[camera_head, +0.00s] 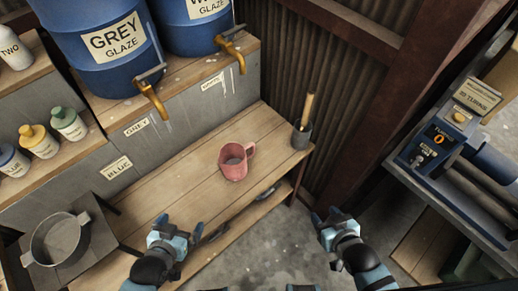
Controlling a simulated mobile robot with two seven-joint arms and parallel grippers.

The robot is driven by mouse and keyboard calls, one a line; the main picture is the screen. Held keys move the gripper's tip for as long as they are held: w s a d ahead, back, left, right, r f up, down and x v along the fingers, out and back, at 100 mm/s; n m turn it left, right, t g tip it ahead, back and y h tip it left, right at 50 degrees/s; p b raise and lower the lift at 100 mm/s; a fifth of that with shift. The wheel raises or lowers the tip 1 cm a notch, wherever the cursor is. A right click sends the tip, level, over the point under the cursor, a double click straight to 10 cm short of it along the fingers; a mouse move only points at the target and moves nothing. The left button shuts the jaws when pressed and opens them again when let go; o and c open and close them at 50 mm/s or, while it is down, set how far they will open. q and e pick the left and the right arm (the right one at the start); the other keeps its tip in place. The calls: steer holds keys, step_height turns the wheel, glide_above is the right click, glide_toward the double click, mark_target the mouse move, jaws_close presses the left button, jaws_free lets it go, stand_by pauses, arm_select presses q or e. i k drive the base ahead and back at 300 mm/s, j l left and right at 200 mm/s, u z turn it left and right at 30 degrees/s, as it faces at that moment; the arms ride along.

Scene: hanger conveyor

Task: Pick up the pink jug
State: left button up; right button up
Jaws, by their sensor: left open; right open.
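The pink jug (233,162) stands upright on the wooden bench (190,195), with its handle toward the upper right. My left gripper (180,228) is open and empty at the front edge of the bench, below and left of the jug and apart from it. My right gripper (333,218) is open and empty over the floor, to the lower right of the jug and clear of the bench.
Blue glaze barrels (105,45) with brass taps (152,95) stand behind the bench. A dark pot holding a wooden-handled tool (302,132) is at the bench's right end. A metal pan (58,240) is at lower left. A control machine (440,140) stands right. The bench around the jug is clear.

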mark_target(232, 159)
steer(key=k+u, duration=0.1)
steer(key=u, duration=0.3)
steer(key=j+u, duration=0.7)
